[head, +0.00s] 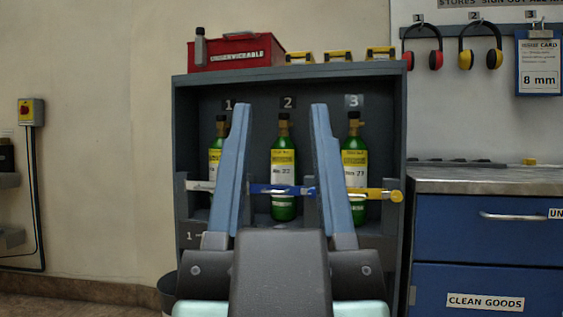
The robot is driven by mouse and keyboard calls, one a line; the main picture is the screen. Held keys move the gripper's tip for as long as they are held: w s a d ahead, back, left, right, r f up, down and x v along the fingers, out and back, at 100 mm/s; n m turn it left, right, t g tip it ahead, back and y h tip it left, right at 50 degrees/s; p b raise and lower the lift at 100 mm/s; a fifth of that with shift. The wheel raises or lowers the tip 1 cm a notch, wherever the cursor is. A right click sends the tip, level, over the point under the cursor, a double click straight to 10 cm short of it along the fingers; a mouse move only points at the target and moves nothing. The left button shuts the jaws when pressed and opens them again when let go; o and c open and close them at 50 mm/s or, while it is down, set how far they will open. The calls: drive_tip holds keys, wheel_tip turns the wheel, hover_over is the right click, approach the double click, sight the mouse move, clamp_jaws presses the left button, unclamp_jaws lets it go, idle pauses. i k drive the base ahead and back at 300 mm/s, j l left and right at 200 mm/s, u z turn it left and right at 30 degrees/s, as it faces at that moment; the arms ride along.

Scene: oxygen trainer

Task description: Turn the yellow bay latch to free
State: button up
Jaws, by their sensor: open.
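The yellow latch (378,194) lies level across the front of bay 3 at the right of the rack, with a round knob at its right end. Behind it stands a green cylinder (355,160) with a yellow and white label. My gripper (281,112) is open and empty, its two blue fingers pointing up in front of the rack. The right finger is left of the yellow latch in the picture and hides part of the rack between bays 2 and 3. Whether the latch's left end is hidden by it is hard to tell.
A blue latch (270,189) crosses bay 2 and a white latch (200,185) crosses bay 1, each before a green cylinder. A red box (236,52) and yellow-topped items stand on the rack (290,75). A blue drawer cabinet (480,240) adjoins at right.

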sight(395, 195)
drive_tip(key=j+z, duration=0.5)
drive_tip(key=j, duration=1.75)
drive_tip(key=k, duration=0.05)
